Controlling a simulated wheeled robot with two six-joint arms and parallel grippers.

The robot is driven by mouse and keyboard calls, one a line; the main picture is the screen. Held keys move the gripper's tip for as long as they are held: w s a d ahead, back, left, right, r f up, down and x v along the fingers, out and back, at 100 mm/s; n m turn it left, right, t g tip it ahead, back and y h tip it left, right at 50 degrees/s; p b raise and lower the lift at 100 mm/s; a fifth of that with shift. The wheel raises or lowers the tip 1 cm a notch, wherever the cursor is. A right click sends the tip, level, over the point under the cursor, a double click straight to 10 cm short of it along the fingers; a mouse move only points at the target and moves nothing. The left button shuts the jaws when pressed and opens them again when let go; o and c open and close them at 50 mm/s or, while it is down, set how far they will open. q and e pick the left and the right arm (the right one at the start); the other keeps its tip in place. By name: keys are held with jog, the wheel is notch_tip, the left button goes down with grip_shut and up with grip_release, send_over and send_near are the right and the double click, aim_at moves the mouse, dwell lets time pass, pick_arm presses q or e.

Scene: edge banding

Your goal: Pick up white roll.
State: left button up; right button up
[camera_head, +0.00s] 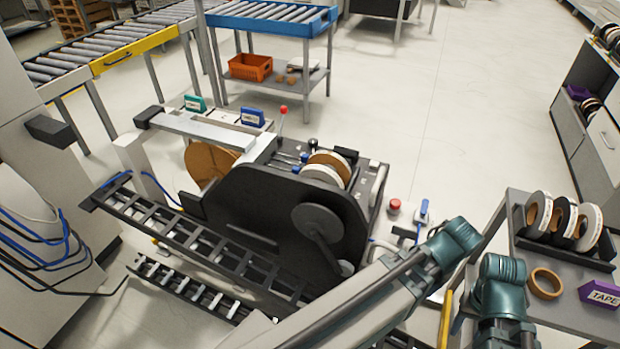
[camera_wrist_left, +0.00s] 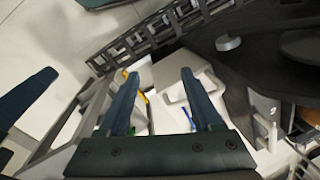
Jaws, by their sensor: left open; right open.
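White rolls stand upright in a dark rack on the grey cart at the right of the head view. One white roll (camera_head: 539,212) is at the rack's left end and another white roll (camera_head: 588,229) is at its right, with a dark-sided roll between them. My right gripper (camera_head: 503,335) is low in the head view, left of the cart top, below its teal wrist; its fingertips are not clear and it touches no roll that I can see. My left gripper (camera_wrist_left: 160,78) is open and empty in the left wrist view, with no white roll between its fingers.
A brown tape ring (camera_head: 545,283) and a purple TAPE box (camera_head: 600,293) lie on the cart (camera_head: 565,318) near the rack. The black edge banding machine (camera_head: 270,225) fills the middle and carries a white roll (camera_head: 322,175) on top. Open floor lies behind it.

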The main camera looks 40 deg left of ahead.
pick_arm(q)
jog(key=w+a+r+n+y+p, duration=0.2)
jog(key=w+a+r+n+p, duration=0.3)
jog(key=w+a+n, duration=0.85)
jog(key=n+g+y+p, duration=0.2)
jog(key=n+p, duration=0.1)
jog(key=n, duration=0.6)
send_near(325, 167)
jog(key=shift+s+a+f, duration=0.1)
jog(key=shift+s+f, duration=0.05)
jog(key=shift+f, duration=0.65)
pick_arm(e)
notch_tip(325, 167, up, 8)
jog(key=r, duration=0.1)
pick_arm(q)
jog(key=shift+n, duration=0.25)
jog(key=b+x, duration=0.7)
jog(key=x, duration=0.1)
jog(key=shift+a+f+b, duration=0.25)
jog(key=shift+a+b, duration=0.05)
pick_arm(e)
notch_tip(325, 167, down, 8)
jog(key=shift+a, duration=0.15)
pick_arm(q)
jog(key=shift+s, duration=0.1)
